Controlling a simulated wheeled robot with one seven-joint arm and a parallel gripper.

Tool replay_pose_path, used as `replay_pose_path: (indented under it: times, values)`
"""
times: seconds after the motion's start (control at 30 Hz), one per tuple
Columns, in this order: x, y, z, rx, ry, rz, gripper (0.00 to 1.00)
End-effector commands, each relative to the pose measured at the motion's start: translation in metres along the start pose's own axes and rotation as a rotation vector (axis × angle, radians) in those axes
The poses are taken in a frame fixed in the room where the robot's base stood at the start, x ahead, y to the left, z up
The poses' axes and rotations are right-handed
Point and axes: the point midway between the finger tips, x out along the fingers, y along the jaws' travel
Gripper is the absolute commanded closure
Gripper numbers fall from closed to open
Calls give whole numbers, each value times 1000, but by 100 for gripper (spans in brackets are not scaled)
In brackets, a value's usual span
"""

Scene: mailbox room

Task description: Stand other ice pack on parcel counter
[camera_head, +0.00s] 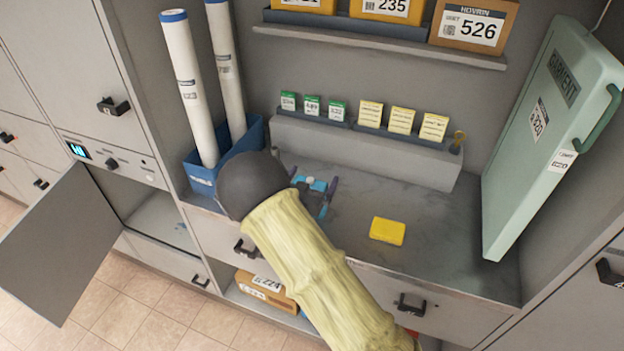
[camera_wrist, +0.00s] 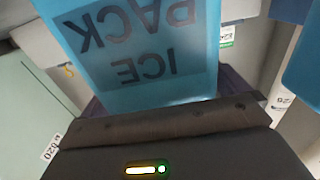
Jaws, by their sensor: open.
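A light-blue ice pack (camera_wrist: 135,45) fills the upper middle of the wrist view, its ICE PACK lettering upside down. In the head view, cyan parts (camera_head: 316,185) show at my gripper (camera_head: 314,192), over the back left of the grey parcel counter (camera_head: 440,262). My gripper is open, with its dark fingers on either side of the pack. Whether the pack's lower edge touches the counter is hidden. My pale sleeved arm covers part of the counter's front. I cannot make out a second ice pack clearly.
A yellow block (camera_head: 387,231) lies on the counter. A blue bin (camera_head: 225,158) with white tubes stands left, a green case (camera_head: 550,135) right. A grey ledge (camera_head: 365,150) with small cards runs behind. An open locker door (camera_head: 62,245) juts out at lower left.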

Motion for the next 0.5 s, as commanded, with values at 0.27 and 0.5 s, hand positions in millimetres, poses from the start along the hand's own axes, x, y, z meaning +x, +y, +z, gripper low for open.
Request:
replay_pose_path:
  times: [0.27, 0.5]
  values:
    - [-20, 0, -1, 0, -1, -1, 0]
    - [-67, -1, -1, -1, -1, -3, 0]
